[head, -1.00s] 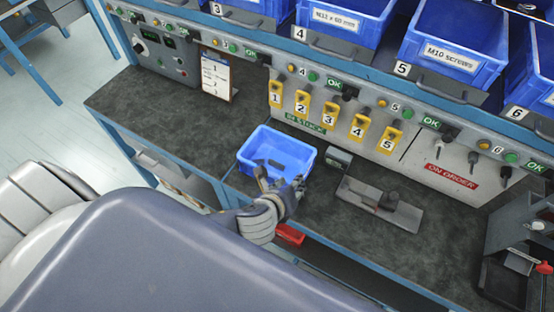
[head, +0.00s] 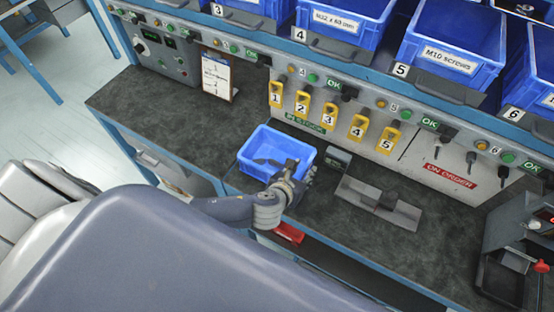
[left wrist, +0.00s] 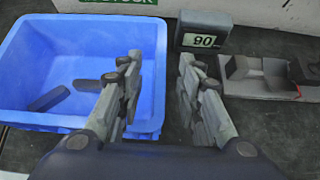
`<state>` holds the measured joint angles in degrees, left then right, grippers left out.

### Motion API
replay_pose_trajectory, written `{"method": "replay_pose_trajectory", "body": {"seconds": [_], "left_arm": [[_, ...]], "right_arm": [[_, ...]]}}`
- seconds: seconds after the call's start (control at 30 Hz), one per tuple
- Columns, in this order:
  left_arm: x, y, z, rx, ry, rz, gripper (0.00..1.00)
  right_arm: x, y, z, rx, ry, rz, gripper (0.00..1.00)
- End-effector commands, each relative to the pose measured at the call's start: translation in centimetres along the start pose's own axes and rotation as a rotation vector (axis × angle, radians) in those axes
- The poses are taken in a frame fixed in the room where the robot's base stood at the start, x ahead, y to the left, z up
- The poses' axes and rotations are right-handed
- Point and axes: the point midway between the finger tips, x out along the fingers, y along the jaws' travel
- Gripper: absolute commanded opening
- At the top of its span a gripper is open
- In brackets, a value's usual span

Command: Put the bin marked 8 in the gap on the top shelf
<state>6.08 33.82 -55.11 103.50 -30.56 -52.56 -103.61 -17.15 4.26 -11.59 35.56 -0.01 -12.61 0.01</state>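A blue bin (head: 262,140) stands on the dark bench top, open side up; no number shows on it. It fills the left of the left wrist view (left wrist: 40,55), with small dark pieces inside. My left gripper (head: 300,172) is at the bin's right side. In the left wrist view its fingers (left wrist: 160,72) are apart, one over the inside of the bin, the other outside it, with the right wall between them. I cannot tell whether they touch the wall. My right gripper is not in view. No shelf gap is seen in these frames.
Labelled blue bins (head: 440,50) line a shelf at the top. Yellow numbered tags (head: 329,113) hang on the panel behind. A small display box (head: 338,158) and a grey plate with a block (head: 380,202) stand right of the bin. The bench left of it is clear.

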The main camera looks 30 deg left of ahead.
Motion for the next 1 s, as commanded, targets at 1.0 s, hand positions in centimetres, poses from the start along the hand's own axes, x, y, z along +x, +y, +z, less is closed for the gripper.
{"method": "replay_pose_trajectory", "body": {"seconds": [1.0], "left_arm": [[3.8, 0.0, 0.1, 0.000, -0.003, 0.001, 0.00]], "right_arm": [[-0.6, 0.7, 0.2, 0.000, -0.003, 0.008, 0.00]]}}
